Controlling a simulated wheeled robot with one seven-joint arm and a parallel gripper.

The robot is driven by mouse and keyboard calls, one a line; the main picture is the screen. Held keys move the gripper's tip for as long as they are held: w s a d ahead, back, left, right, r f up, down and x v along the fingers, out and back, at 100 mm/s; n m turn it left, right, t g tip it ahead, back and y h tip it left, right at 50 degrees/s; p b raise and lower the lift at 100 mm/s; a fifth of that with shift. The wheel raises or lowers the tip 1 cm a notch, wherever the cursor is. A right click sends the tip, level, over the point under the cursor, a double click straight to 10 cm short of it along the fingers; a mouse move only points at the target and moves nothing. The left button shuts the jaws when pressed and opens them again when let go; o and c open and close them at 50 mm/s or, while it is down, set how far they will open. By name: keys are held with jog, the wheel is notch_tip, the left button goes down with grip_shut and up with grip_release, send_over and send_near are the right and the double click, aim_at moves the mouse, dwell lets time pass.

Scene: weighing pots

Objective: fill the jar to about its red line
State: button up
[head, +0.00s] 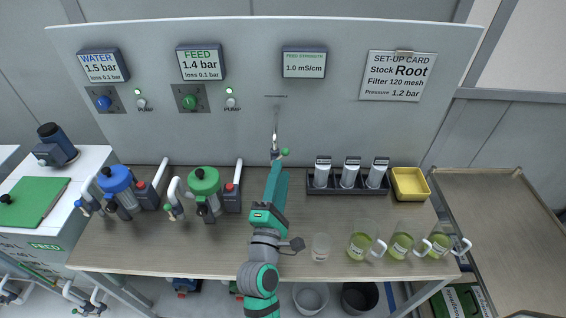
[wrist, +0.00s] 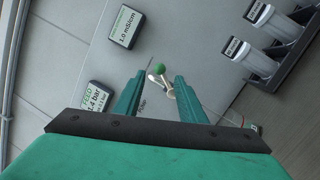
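A small clear, empty-looking vessel (head: 320,248), probably the jar, stands on the bench right of my arm. No red line can be made out on it. A metal tap with a green knob (head: 284,151) sticks out from the panel; the knob also shows in the wrist view (wrist: 160,69). My gripper (head: 276,165) is raised at the tap, its teal fingers pointing at it. In the wrist view my fingers (wrist: 160,76) are apart, with the tap's metal parts showing between and beyond their tips. Whether they touch it I cannot tell. Nothing is held.
Several handled jugs of yellow-green liquid (head: 360,243) stand right of the clear vessel. Behind them are a filter rack (head: 348,190) and a yellow bin (head: 409,184). Blue-topped (head: 115,180) and green-topped (head: 204,182) pump units stand at left. The bench front left of my arm is clear.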

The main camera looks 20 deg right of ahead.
jog(key=shift+v, duration=1.4)
dwell(6.6)
